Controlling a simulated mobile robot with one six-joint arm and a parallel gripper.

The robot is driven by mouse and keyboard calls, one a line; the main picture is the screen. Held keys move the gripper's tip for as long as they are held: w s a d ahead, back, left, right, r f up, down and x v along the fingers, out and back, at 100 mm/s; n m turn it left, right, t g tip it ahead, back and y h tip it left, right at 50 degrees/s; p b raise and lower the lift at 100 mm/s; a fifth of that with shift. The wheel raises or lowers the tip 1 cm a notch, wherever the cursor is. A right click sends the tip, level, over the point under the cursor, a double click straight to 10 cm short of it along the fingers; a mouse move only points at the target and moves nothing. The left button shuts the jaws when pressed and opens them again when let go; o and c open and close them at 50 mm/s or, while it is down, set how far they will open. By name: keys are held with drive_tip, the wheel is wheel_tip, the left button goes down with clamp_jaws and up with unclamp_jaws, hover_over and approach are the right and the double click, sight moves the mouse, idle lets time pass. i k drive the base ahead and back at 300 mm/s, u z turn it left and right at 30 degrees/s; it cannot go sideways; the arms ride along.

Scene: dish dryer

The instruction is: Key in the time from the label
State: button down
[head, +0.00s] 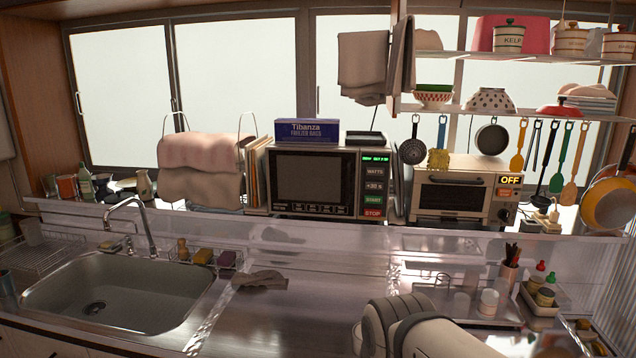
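A microwave (315,180) stands on the ledge behind the counter, its dark door closed. Its right-hand panel has a small green-lit display (376,160), too small to read surely. Below are a WATTS button (375,172), a +30 s button (375,186), a green START button (373,199) and a red STOP button (373,213). A blue box marked Tibanza freezer bags (306,131) lies on top of the microwave. I cannot make out a label with a time on it. White links of my arm show at the bottom right; my gripper is not in view.
A toaster oven (458,193) showing OFF stands right of the microwave. Utensils hang from the shelf (480,108) above it. The sink (120,290) and faucet are at left.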

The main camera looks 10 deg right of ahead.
sight(372, 185)
drive_tip(key=i, duration=1.05)
drive_tip(key=z, duration=0.65)
